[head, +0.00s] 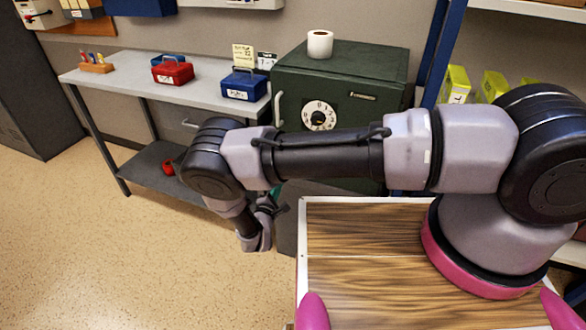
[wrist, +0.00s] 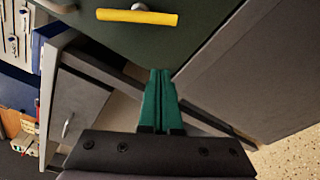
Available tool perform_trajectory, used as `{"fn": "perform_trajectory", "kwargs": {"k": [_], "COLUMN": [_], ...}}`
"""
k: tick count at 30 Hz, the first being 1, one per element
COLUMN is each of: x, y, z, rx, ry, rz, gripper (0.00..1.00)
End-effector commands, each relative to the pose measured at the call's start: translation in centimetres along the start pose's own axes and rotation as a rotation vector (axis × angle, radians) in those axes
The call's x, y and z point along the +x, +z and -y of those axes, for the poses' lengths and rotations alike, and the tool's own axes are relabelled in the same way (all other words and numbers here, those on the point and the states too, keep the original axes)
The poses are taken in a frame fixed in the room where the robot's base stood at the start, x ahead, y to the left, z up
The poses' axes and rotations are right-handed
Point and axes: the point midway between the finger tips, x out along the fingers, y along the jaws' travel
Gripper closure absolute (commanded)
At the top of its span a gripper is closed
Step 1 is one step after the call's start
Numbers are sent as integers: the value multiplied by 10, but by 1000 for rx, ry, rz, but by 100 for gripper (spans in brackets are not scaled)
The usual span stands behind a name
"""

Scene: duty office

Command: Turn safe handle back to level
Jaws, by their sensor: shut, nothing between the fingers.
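The dark green safe (head: 385,90) stands at the back, with a white dial (head: 319,116) and an upright silver bar (head: 278,108) on its front. My arm crosses in front of its lower door. In the wrist view the safe front (wrist: 215,25) fills the top. A handle with a yellow bar (wrist: 120,16) and a silver hub (wrist: 139,6) is on it. The bar lies nearly across that picture, its right end slightly lower. It is hidden in the head view. My gripper (wrist: 160,72) has green fingers, shut and empty, below and apart from the bar in the wrist view.
A grey bench (head: 125,72) left of the safe holds a red box (head: 172,72) and a blue box (head: 243,86). A paper roll (head: 320,43) stands on the safe. A blue shelf post (head: 436,50) rises at right. The floor at left is clear.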

Motion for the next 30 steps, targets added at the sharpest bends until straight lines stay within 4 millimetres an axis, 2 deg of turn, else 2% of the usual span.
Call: {"fn": "perform_trajectory", "kwargs": {"k": [10, 14, 27, 29, 30], "x": [0, 10, 92, 102, 99], "y": [0, 0, 1, 0, 5], "z": [1, 1, 2, 2, 1], "rx": [-2, -1, -1, -1, -4], "ry": [1, 0, -2, -1, -1], "rz": [-2, 0, 1, 1, -1], "gripper": [100, 100, 100, 100, 100]}}
